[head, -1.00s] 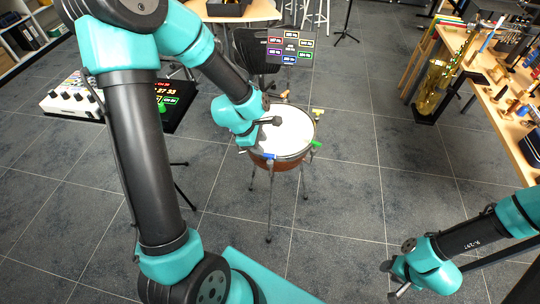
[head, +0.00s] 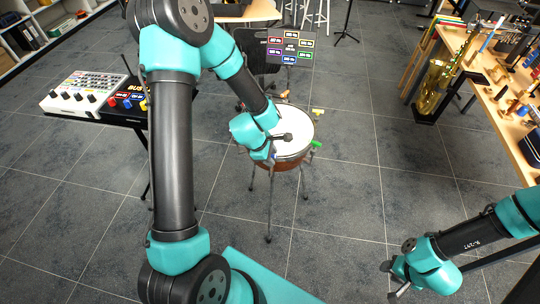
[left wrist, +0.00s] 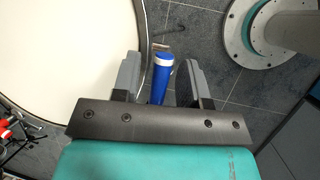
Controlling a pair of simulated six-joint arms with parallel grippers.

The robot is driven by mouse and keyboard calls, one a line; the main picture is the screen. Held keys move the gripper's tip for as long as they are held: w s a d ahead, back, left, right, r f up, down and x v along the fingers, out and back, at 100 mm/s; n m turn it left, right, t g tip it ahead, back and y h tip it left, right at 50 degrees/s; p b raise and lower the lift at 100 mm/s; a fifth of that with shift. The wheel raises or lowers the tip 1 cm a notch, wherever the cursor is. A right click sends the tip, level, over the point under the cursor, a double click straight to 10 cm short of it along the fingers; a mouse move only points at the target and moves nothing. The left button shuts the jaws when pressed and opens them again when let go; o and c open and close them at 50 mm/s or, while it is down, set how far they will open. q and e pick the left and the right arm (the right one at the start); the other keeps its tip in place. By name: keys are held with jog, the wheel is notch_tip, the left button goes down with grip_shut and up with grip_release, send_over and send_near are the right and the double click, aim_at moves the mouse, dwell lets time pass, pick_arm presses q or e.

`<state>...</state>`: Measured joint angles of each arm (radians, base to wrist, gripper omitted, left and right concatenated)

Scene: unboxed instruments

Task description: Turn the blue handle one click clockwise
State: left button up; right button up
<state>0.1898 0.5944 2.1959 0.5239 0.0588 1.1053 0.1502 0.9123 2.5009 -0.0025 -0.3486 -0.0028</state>
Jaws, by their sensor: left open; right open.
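The blue handle (left wrist: 161,80) stands at the rim of a round drum (head: 294,136), whose pale head also fills the upper left of the left wrist view (left wrist: 65,50). My left gripper (left wrist: 158,72) is open, with one finger on each side of the blue handle and a visible gap at the sides. In the head view my left gripper (head: 270,156) is at the drum's near left rim and hides the blue handle. My right gripper (head: 395,282) is open and empty at the lower right, away from the drum.
A green handle (head: 315,144) and a yellow handle (head: 318,111) are also on the drum's rim. A display (head: 290,48) with coloured readouts stands behind. A console (head: 82,92) is at the left, and a bench with instruments (head: 505,100) at the right.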

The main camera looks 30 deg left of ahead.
pick_arm(q)
jog(key=shift+c, duration=0.3)
grip_shut()
jog(key=shift+m, duration=0.3)
jog(key=m+g+h, duration=0.1)
jog(key=m, duration=0.3)
jog(key=shift+w, duration=0.15)
jog(key=shift+r+m+g, duration=0.1)
jog(key=shift+m+g, duration=0.8)
jog(key=shift+m, duration=0.7)
jog(key=shift+c, duration=0.9)
grip_release()
jog(key=shift+o, duration=1.2)
